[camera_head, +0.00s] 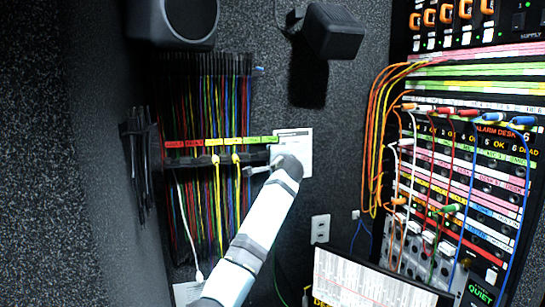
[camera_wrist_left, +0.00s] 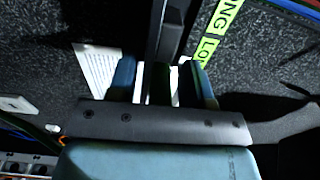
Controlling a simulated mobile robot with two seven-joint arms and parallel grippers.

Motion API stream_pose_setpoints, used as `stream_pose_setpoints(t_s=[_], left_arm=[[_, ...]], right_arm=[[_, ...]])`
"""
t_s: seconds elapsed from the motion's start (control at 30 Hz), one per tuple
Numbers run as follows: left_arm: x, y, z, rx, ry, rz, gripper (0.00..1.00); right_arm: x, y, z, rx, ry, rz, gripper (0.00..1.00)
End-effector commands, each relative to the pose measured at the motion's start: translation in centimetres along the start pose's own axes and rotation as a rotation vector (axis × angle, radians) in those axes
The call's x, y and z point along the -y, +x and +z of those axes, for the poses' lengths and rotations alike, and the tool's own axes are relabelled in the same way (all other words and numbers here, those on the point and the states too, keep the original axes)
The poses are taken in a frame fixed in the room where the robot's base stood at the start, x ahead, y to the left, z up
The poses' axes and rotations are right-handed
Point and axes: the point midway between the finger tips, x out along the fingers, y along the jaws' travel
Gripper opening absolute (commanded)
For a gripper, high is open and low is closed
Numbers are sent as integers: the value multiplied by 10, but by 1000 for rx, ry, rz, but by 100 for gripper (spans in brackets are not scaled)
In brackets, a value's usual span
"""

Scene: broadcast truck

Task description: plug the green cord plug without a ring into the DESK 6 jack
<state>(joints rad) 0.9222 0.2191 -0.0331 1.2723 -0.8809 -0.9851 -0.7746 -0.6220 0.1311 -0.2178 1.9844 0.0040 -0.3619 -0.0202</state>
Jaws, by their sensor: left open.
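My left gripper (camera_head: 251,171) is at the right end of the cord rack (camera_head: 186,160), just below its row of coloured labels. In the left wrist view its two fingers (camera_wrist_left: 161,78) are apart, with a dark green strip (camera_wrist_left: 160,88) and a dark bar (camera_wrist_left: 166,30) showing between or behind them. I cannot tell whether the strip is the green cord or whether its plug has a ring. A green plug (camera_head: 448,208) sits at the jack panel (camera_head: 470,165) on the right. The small jack labels are too blurred to pick out DESK 6 surely. My right gripper is not in view.
Orange cords loop at the jack panel's left side, and red and blue cords (camera_head: 525,190) hang across its front. A screen (camera_head: 365,285) stands low in front. Two dark boxes (camera_head: 333,32) are mounted above. A wall outlet (camera_head: 320,228) is between rack and panel.

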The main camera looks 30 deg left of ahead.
Motion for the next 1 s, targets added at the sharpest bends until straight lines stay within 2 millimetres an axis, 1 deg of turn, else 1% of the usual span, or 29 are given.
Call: stream_pose_setpoints(t_s=[0.5, 0.53, 0.57, 0.6, 0.67, 0.7, 0.73, 0.77, 0.8, 0.87, 0.9, 0.97, 1.0], left_arm=[[0, 0, 0, 0, 0, 0, 46], [0, 0, 0, 0, 0, 0, 43], [0, 0, 0, 0, 0, 0, 37], [0, 0, 0, 0, 0, 0, 27], [0, 0, 0, 0, 0, 0, 14], [1, 0, 0, 0, 0, -1, 4], [1, 0, 0, 0, 0, -1, 0], [1, 0, 0, 0, 0, -2, 0], [2, 0, 0, 0, 0, -2, 31], [2, 0, 0, 0, -1, -2, 45], [2, 0, 0, 0, -1, -2, 54], [2, 0, 0, 0, -1, -2, 68], [1, 0, 0, 0, -1, -1, 77]], right_arm=[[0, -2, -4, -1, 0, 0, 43], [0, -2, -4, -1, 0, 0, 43], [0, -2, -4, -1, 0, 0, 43], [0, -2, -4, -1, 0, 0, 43], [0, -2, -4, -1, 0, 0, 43], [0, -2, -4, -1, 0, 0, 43], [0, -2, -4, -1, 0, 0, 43], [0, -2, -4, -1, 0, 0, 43], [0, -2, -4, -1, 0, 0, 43], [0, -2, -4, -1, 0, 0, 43], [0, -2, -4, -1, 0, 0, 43], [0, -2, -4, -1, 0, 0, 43], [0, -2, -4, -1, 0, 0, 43]])
